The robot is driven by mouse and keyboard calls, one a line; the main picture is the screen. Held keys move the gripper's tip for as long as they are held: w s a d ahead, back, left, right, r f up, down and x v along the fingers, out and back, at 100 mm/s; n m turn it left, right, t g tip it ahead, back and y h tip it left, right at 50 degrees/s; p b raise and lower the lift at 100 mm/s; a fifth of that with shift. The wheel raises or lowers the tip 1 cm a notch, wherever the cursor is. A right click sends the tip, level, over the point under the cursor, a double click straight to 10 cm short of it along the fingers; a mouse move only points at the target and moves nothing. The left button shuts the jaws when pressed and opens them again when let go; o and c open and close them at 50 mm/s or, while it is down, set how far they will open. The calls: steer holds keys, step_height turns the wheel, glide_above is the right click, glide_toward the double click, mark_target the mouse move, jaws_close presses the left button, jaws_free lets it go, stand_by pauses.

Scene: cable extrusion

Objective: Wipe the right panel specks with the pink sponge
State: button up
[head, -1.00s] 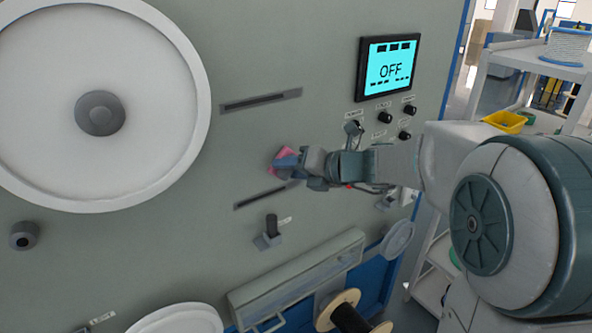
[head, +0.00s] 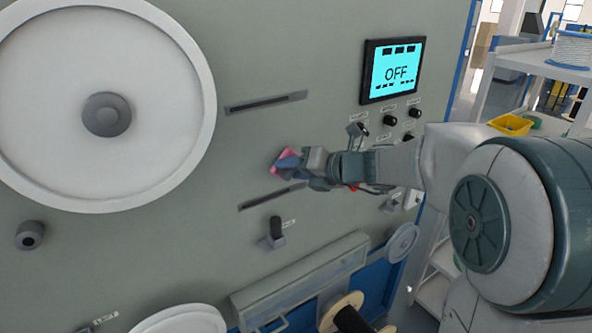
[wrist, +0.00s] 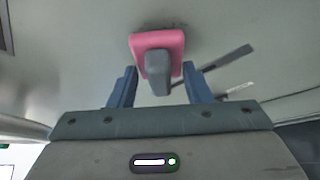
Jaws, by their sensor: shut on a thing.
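The pink sponge (head: 283,164) is at the grey machine panel (head: 240,150), between the upper and lower slots. My gripper (head: 292,162) is shut on the sponge's grey handle. In the wrist view the pink sponge (wrist: 146,42) faces the panel, and its grey handle (wrist: 158,74) sits between the blue fingers of my gripper (wrist: 158,85). The sponge appears to be against the panel, but I cannot tell contact for sure. A faint dark mark (wrist: 180,26) shows on the panel just beyond the sponge's edge in the wrist view. Any specks behind the sponge are hidden.
A large white reel (head: 60,160) is at the left. A lever (head: 276,230) stands out below the lower slot (head: 270,197). A shelf (head: 545,65) stands at the far right.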

steer(key=shift+w+a, duration=0.35)
steer(key=shift+w, duration=0.1)
steer(key=w+d, duration=0.2)
steer(key=d, duration=0.1)
steer(key=shift+w+d, duration=0.15)
steer(key=shift+d, duration=0.05)
stand_by(0.4)
steer(key=shift+s+a+r, duration=0.1)
steer(key=shift+s+a, duration=0.45)
steer(key=shift+a, duration=0.35)
steer(key=shift+s+a, duration=0.55)
steer(key=shift+a, duration=0.3)
